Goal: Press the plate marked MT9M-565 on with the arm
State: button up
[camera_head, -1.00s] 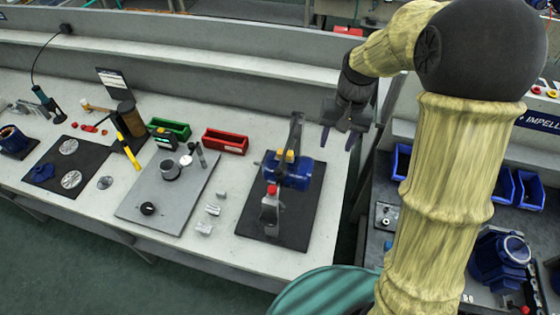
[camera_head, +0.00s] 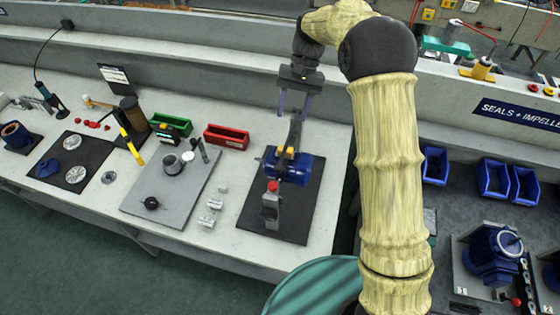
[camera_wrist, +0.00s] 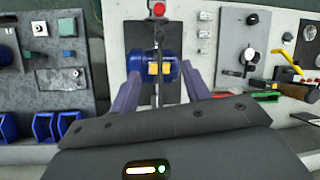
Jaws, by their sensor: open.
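My gripper (camera_head: 293,112) is open and empty, pointing down above the back of the blue pump (camera_head: 290,168), apart from it. In the wrist view its two fingers (camera_wrist: 160,72) stand either side of the pump (camera_wrist: 172,72). The pump has yellow-orange pieces on top and sits on a dark mat (camera_head: 312,205). A grey lever-like arm (camera_head: 296,130) rises behind the pump. A grey post with a red button (camera_head: 271,205) stands in front. Several small light pieces (camera_head: 207,222) lie left of the mat. No marking MT9M-565 can be read.
A red bin (camera_head: 226,137) and a green bin (camera_head: 172,125) stand left of the pump. A grey board (camera_head: 150,190) with a black knob lies further left. Blue bins (camera_head: 494,178) and another blue pump (camera_head: 492,255) are on the right bench. A low wall runs behind.

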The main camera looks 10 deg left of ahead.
aim_at(280, 164)
jog(key=p+x, duration=0.6)
jog(key=x, duration=1.1)
grip_shut()
